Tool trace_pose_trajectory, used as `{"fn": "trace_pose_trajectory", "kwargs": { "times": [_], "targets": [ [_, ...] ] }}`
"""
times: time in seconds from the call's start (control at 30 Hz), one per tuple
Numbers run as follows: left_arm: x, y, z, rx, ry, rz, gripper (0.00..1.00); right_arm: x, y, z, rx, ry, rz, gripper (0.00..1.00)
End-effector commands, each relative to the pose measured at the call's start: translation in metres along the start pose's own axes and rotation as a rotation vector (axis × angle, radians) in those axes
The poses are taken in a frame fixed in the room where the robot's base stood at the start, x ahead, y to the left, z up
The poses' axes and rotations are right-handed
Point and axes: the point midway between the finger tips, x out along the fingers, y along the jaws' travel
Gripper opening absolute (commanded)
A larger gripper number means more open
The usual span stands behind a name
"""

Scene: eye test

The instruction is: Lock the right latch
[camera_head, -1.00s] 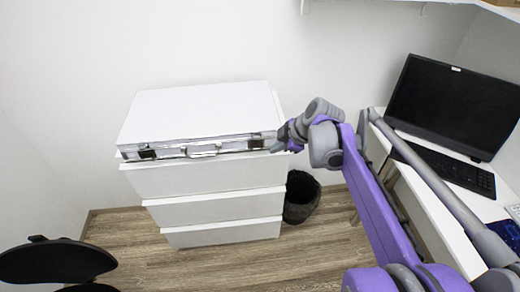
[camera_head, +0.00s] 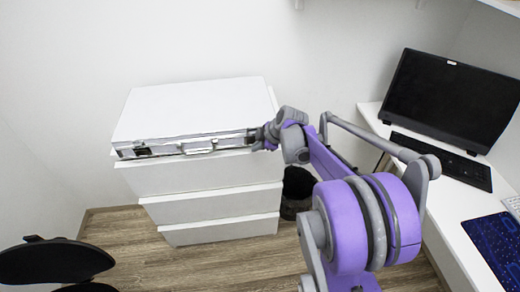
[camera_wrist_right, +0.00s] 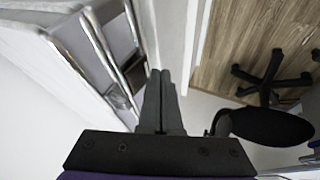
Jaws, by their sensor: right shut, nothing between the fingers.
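A white briefcase (camera_head: 190,108) lies flat and closed on a white drawer unit, its handle (camera_head: 198,147) and two latches on the front side. The left latch (camera_head: 140,152) shows as a dark patch near the left end. The right latch (camera_head: 250,137) is at the right end, partly hidden by my right gripper (camera_head: 259,141). That gripper is shut and empty, its tips at or very near the latch; contact cannot be told. In the right wrist view the shut fingers (camera_wrist_right: 161,74) point along the briefcase's metal-edged front (camera_wrist_right: 85,60). Whether the latch is locked cannot be told. My left gripper is not in view.
The drawer unit (camera_head: 205,208) stands against the wall. A dark bin (camera_head: 297,190) is right of it, partly behind my arm. A desk with a monitor (camera_head: 452,100) and keyboard (camera_head: 440,160) is at the right. A black chair (camera_head: 55,262) is at the lower left.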

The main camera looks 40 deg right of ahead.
Motion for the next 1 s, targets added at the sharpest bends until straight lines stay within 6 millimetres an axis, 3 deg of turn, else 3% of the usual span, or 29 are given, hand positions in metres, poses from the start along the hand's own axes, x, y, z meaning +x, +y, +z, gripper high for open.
{"fn": "trace_pose_trajectory", "kwargs": {
  "times": [0.57,1.0],
  "targets": [
    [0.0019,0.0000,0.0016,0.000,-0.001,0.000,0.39,0.0080,0.0073,0.0016,-0.018,0.009,0.042,0.00],
    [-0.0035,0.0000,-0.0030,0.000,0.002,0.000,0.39,0.0015,0.0116,-0.0020,-0.018,0.010,0.044,0.00]
  ]
}}
